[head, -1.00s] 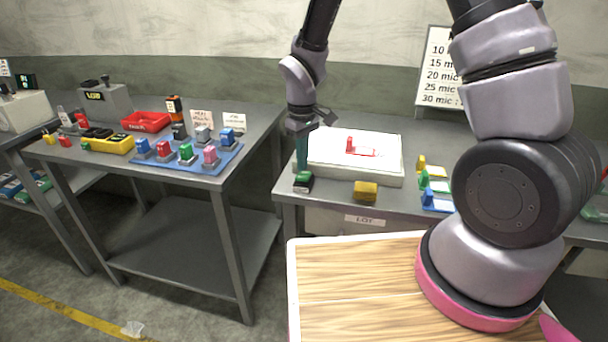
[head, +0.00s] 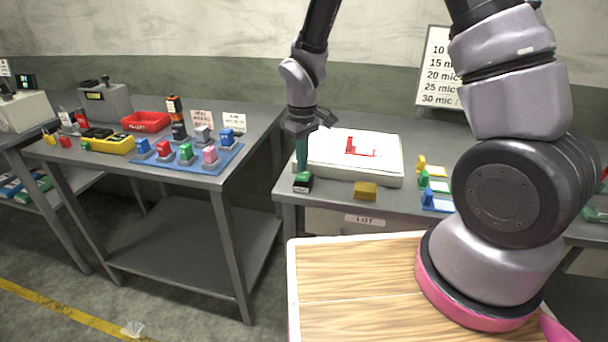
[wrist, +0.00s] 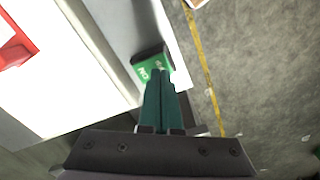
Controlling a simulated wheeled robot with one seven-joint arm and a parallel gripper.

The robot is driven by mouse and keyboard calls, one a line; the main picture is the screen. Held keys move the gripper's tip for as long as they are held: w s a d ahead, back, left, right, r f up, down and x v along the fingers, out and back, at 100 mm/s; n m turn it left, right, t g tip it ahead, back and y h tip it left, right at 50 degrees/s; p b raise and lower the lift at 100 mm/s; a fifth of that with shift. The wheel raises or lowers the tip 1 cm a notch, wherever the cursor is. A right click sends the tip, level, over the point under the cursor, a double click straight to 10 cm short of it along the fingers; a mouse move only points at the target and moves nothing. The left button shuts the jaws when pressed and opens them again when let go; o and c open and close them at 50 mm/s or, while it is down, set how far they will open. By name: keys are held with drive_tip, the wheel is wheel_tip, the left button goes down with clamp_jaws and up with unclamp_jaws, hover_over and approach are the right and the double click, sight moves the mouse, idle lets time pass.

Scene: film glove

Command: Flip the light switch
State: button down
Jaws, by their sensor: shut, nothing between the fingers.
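The light switch is a small green and black box (head: 303,186) on the front left corner of the right table. In the wrist view the switch (wrist: 152,63) shows a green face with white lettering and a black part behind it. My gripper (head: 301,168) points down, with its teal fingers shut and empty. In the wrist view the fingertips (wrist: 159,73) are at the switch's green face and appear to touch it, hiding part of the lettering. A white light box (head: 335,168) lies right of the switch, with a red L-shaped piece (head: 360,149) on it.
A yellow block (head: 365,191) sits right of the switch at the table's front edge. Several coloured holders (head: 435,185) stand farther right. The left table (head: 265,117) carries a blue tray of coloured blocks (head: 185,160) and a red bin (head: 146,122).

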sight(303, 177)
drive_tip(key=shift+f, duration=1.1)
idle(0.4)
drive_tip(key=shift+r, duration=3.55)
drive_tip(key=s+d+r+m+t+y, duration=0.1)
drive_tip(key=s+d+r+m+t, duration=0.3)
drive_tip(key=d+r, duration=0.6)
drive_tip(key=s+d+r+m+t+y, duration=0.15)
drive_tip(key=d+r+m, duration=0.4)
drive_tip(key=r, duration=0.85)
drive_tip(key=s+d+r+m+t, duration=0.1)
drive_tip(key=s+d+r+m, duration=0.2)
drive_tip(key=s, duration=0.5)
drive_tip(key=shift+d+r+t, duration=0.35)
drive_tip(key=shift+d+r, duration=0.45)
drive_tip(key=shift+r, duration=0.1)
drive_tip(key=shift+w+h, duration=0.1)
drive_tip(key=shift+h, duration=0.15)
